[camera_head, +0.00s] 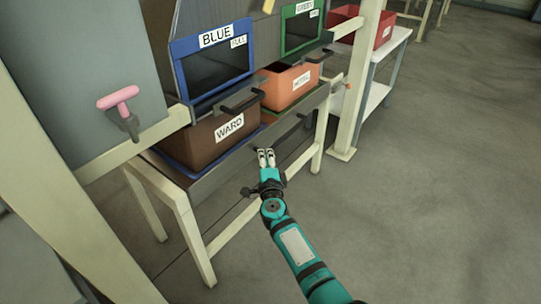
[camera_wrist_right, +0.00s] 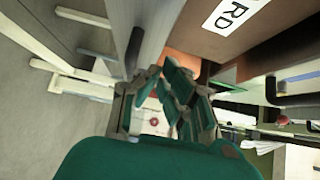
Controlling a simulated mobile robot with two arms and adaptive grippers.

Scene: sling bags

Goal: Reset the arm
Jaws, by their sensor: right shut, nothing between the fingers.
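My right gripper (camera_head: 266,158) is shut and empty in the head view, in front of the sorting station's front edge, just right of and below the brown WARD bin (camera_head: 205,147). In the right wrist view my right gripper (camera_wrist_right: 168,100) shows its teal fingers, with the white WARD label (camera_wrist_right: 236,18) close by at the top, sideways. My right arm reaches up from the bottom of the head view. My left gripper is in neither view.
A blue-framed opening (camera_head: 216,66) and a green-framed one (camera_head: 302,28) stand above the WARD bin and an orange bin (camera_head: 277,94). A pink handle (camera_head: 118,97) juts out at left. A white cart (camera_head: 378,92) holds a red bin (camera_head: 377,34). The floor at right is clear.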

